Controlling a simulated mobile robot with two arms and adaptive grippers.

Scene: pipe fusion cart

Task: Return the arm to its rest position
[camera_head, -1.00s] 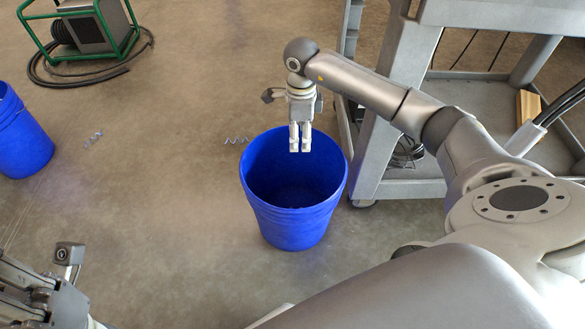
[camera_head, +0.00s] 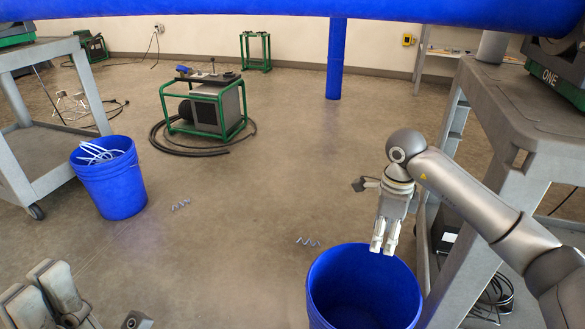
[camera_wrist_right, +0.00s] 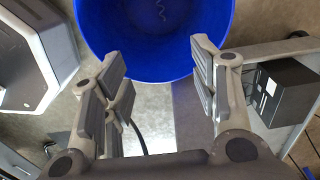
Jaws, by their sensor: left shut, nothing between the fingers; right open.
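My right arm (camera_head: 470,195) reaches in from the right in the head view. Its gripper (camera_head: 384,248) points down over a blue bucket (camera_head: 318,300) on the floor. In the right wrist view the same gripper (camera_wrist_right: 160,90) has its fingers spread apart with nothing between them, and the bucket (camera_wrist_right: 112,38) lies beyond them. A pale curled strip (camera_wrist_right: 161,10) shows within the bucket's outline. My left gripper (camera_head: 48,285) is at the lower left of the head view, shut and empty, partly cut off by the frame.
A grey cart (camera_head: 515,100) stands close to my right arm. Another blue bucket (camera_head: 110,190), holding white strips, stands by the left cart (camera_head: 50,55). A green-framed machine (camera_head: 207,105) with a hose is farther back. Curled shavings (camera_head: 308,242) lie on otherwise open floor.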

